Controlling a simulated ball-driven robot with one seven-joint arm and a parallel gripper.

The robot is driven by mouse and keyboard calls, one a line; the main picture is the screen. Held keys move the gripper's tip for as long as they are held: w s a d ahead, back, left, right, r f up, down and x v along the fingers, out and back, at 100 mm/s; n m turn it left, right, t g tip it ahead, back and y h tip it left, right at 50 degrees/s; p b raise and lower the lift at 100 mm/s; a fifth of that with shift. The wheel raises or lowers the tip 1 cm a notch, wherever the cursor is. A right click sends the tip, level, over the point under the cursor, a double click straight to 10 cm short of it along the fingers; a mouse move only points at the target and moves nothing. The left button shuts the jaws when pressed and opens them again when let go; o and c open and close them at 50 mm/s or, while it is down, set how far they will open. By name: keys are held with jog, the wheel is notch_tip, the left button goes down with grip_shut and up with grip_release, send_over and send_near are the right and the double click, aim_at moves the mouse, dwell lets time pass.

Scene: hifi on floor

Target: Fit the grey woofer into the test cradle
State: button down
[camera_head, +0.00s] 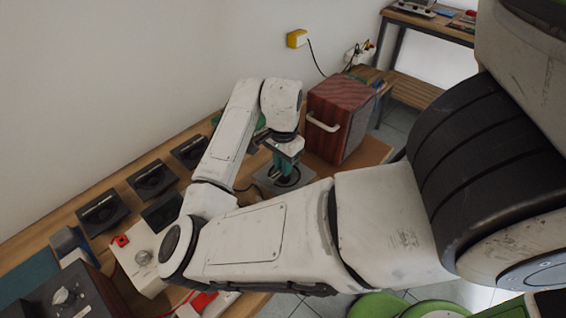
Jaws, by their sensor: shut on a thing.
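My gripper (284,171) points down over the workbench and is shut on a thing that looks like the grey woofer. Little of the held thing shows: a dark round rim (294,181) around and below the fingertips. A light grey square plate (265,179), perhaps the test cradle, lies on the bench beneath it. My fingers and wrist hide much of both. I cannot tell whether the round part rests in the plate or hangs just above it.
A red-brown wooden cabinet (333,119) with a white handle stands close to the right of my gripper. Several black square units (103,211) stand at the left. A dark cable runs left of the plate.

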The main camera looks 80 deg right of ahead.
aim_at(283, 180)
jog(key=shift+f+b, duration=0.65)
jog(key=shift+f, duration=0.3)
jog(key=shift+f+b, duration=0.65)
jog(key=shift+f, duration=0.4)
jog(key=shift+f+b, duration=0.95)
jog(key=shift+f, duration=0.45)
jog(key=c, duration=1)
grip_release()
jog(key=shift+f, duration=0.1)
notch_tip(283, 180, up, 11)
